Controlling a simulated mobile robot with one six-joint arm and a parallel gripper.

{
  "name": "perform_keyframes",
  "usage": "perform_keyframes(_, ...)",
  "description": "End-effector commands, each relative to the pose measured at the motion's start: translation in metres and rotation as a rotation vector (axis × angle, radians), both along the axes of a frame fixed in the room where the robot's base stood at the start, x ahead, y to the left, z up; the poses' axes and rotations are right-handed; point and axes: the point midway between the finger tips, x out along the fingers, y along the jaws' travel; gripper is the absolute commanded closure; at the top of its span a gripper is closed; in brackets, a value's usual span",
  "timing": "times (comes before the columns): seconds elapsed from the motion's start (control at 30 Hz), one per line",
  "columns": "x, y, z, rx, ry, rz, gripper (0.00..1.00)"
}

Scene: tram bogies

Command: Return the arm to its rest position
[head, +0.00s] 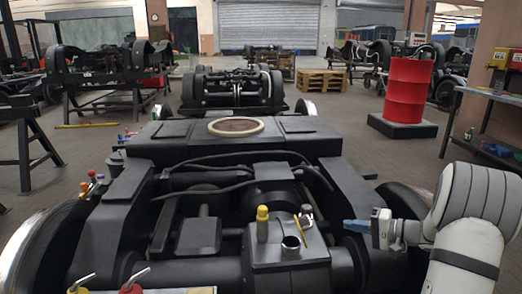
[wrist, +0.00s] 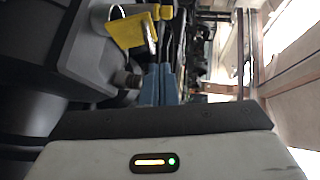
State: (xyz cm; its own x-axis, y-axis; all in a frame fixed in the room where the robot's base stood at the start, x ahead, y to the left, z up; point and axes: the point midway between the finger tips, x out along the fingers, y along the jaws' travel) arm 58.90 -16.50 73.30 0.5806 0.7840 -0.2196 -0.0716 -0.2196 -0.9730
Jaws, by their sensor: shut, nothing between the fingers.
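My gripper (head: 347,225) reaches in from the right over the right side of the near black bogie (head: 160,240). Its blue fingers point left and look closed together, with nothing between them. In the wrist view the blue fingers (wrist: 160,84) stand side by side at the centre, beyond the pale wrist housing. My white arm is bent at the lower right of the head view.
A red drum (head: 408,90) stands on a dark base behind the arm. A workbench (head: 490,97) stands at the right edge. A second bogie (head: 232,88) and a wooden pallet (head: 321,81) are farther back. Open floor (head: 345,125) lies between the near bogie and the drum.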

Motion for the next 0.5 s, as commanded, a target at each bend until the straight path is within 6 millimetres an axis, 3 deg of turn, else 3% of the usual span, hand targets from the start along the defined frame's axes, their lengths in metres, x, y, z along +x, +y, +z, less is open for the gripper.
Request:
perform_keyframes(0.03, -0.009, 0.026, 0.037, -0.041, 0.039, 0.056, 1.00)
perform_keyframes(0.2, -0.062, 0.102, 0.099, -0.229, 0.217, 0.229, 1.00)
perform_keyframes(0.3, -0.098, 0.134, 0.130, -0.362, 0.301, 0.305, 1.00)
perform_keyframes(0.5, -0.172, 0.170, 0.187, -0.664, 0.406, 0.392, 1.00)
